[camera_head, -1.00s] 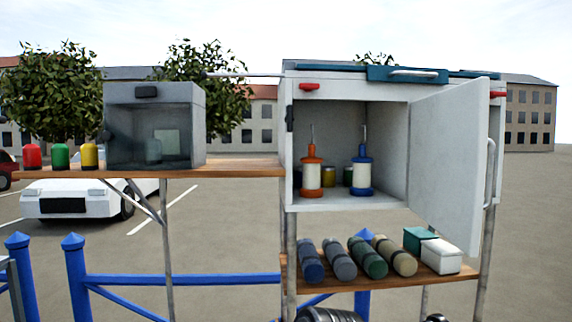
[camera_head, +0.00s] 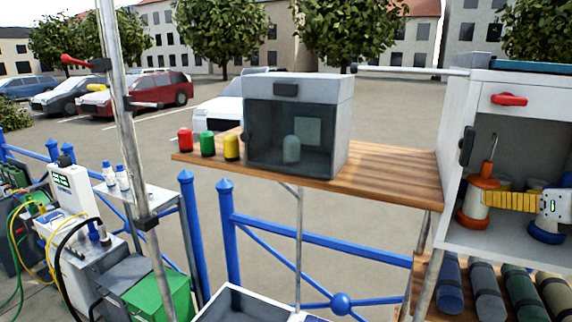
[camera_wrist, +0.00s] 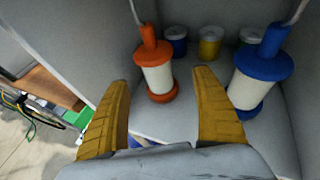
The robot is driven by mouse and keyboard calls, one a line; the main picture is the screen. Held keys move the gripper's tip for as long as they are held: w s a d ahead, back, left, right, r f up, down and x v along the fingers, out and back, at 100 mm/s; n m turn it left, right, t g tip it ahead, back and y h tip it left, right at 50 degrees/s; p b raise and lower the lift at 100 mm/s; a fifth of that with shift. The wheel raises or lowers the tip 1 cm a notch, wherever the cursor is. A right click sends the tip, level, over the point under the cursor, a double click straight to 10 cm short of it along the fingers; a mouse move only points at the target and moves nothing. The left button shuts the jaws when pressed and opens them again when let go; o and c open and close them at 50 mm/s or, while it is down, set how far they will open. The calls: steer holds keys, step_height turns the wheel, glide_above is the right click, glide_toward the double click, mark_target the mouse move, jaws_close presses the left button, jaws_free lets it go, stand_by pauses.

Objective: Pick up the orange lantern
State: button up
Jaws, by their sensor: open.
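The orange lantern (camera_head: 485,182) has an orange cap and base around a pale body. It stands upright inside the open cabinet. In the wrist view, it (camera_wrist: 156,70) is ahead of and between my two spread yellow fingers, with visible space at its sides. My gripper (camera_head: 488,200) is open and empty; in the head view its fingers overlap the lantern's right side. It also shows in the wrist view (camera_wrist: 162,80). I cannot tell whether the fingertips are level with the lantern's body.
A blue lantern (camera_wrist: 262,66) stands close on the right, by my right finger. Small jars (camera_wrist: 210,42) stand at the back. A grey box (camera_head: 292,110) and red, green and yellow jars sit on the wooden shelf (camera_head: 385,180). Rolls (camera_head: 485,285) lie below the cabinet.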

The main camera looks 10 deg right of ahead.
mark_target(480, 195)
steer(key=x, duration=0.4)
steer(key=shift+w+a+f, duration=0.15)
steer(key=shift+f, duration=0.05)
steer(key=x, duration=0.3)
steer(key=p+x, duration=0.1)
steer(key=x, duration=0.1)
steer(key=shift+a+f, duration=0.1)
steer(key=shift+a, duration=0.15)
steer(key=shift+c, duration=0.8)
steer(key=c, duration=1.3)
steer(key=shift+r, duration=0.2)
